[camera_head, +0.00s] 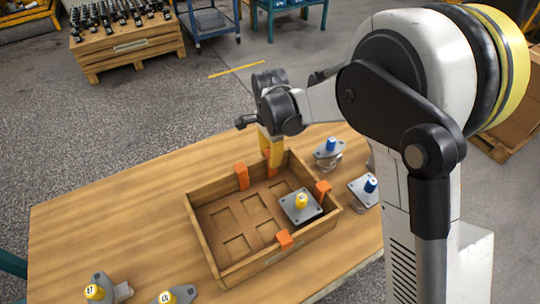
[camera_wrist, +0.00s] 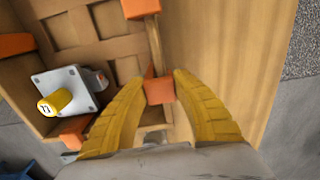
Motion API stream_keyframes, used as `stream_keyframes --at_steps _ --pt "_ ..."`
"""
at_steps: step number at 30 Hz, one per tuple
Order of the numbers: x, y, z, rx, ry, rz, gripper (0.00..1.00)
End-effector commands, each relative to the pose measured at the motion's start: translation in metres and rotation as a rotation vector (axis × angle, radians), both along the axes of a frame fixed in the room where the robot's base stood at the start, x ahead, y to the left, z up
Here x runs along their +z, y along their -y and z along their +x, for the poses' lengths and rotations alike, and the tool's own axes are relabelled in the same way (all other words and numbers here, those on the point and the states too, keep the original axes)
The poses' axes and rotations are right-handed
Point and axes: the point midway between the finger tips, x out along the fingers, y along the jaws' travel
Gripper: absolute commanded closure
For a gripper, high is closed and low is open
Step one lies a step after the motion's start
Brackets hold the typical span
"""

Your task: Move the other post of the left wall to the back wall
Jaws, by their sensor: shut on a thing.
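A wooden tray (camera_head: 208,236) with a pocketed floor stands on the table, with orange posts on its walls. My gripper (camera_head: 271,158), with yellow fingers, reaches down at the far wall of the tray, near its far right corner. It is shut on an orange post, which shows between the fingertips in the wrist view (camera_wrist: 160,90). The held post is at the wall top; I cannot tell if it is seated or just above it. A second post (camera_head: 241,176) is on the same wall, further left. Another post (camera_head: 323,187) is on the right wall, and one (camera_head: 284,239) is on the near wall.
A grey motor part with a yellow cap (camera_head: 301,201) sits in the tray's right part. Two blue-capped parts (camera_head: 331,146) (camera_head: 370,186) stand right of the tray. Two yellow-capped parts (camera_head: 95,291) (camera_head: 167,297) lie at the near left.

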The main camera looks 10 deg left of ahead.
Motion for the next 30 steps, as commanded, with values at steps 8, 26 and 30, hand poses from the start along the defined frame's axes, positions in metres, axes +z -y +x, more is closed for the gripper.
stream_keyframes --at_steps 8,26,30 --pt "-0.0048 0.0 0.0 0.0 0.0 0.0 1.0" --pt "-0.0077 0.0 0.0 0.0 0.0 0.0 0.47" --pt "0.0 0.0001 -0.0001 0.0 0.0 0.0 0.47"
